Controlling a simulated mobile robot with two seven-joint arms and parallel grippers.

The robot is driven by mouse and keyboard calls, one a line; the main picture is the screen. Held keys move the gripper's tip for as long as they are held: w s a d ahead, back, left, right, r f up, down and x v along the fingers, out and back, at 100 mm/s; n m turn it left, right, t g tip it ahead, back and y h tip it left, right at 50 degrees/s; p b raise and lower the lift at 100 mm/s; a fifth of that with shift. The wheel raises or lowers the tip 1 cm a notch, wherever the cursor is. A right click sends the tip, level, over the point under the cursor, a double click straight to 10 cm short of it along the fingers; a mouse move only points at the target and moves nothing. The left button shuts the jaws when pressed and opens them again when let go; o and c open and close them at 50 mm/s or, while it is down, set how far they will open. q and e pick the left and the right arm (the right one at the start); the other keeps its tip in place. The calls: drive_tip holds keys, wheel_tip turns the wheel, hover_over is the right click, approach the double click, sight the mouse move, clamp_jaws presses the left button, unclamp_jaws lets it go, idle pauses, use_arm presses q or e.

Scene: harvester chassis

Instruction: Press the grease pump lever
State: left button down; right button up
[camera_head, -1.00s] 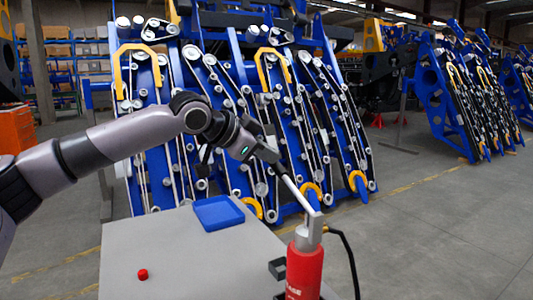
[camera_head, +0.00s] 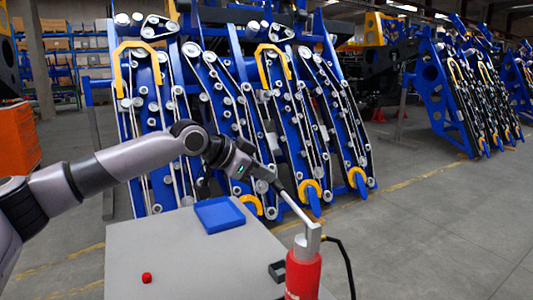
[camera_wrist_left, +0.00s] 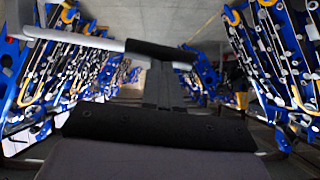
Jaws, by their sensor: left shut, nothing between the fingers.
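The grease pump is a red cylinder (camera_head: 303,276) with a grey metal head, standing at the right edge of the grey table. Its pale lever (camera_head: 294,206) slants up and left from the head. My left gripper (camera_head: 270,178) is at the lever's upper end. It is shut with nothing between the fingers. It looks to be touching or overlapping the lever end, but I cannot tell which. In the left wrist view, the dark gripper (camera_wrist_left: 163,85) points ahead, and a pale bar (camera_wrist_left: 70,37) crosses near its tip. My right gripper is not in view.
The grey table (camera_head: 190,262) holds a blue tray (camera_head: 219,215) and a small red cap (camera_head: 146,278). A black bracket (camera_head: 277,270) and a black hose (camera_head: 345,262) are beside the pump. Blue harvester chassis (camera_head: 230,110) stand behind.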

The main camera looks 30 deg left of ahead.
use_arm(q)
wheel_tip(320, 180, down, 7)
drive_tip(key=n+g+h+p, duration=0.1)
drive_tip(key=n+h, duration=0.1)
drive_tip(key=shift+w+a+g, duration=0.25)
drive_tip(key=shift+a+g, duration=0.15)
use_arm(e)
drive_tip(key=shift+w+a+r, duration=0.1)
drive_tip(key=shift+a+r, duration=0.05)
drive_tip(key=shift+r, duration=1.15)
use_arm(q)
drive_tip(key=shift+r, duration=0.1)
drive_tip(key=v, duration=0.7)
drive_tip(key=shift+a+b, duration=0.2)
drive_tip(key=shift+b, duration=0.2)
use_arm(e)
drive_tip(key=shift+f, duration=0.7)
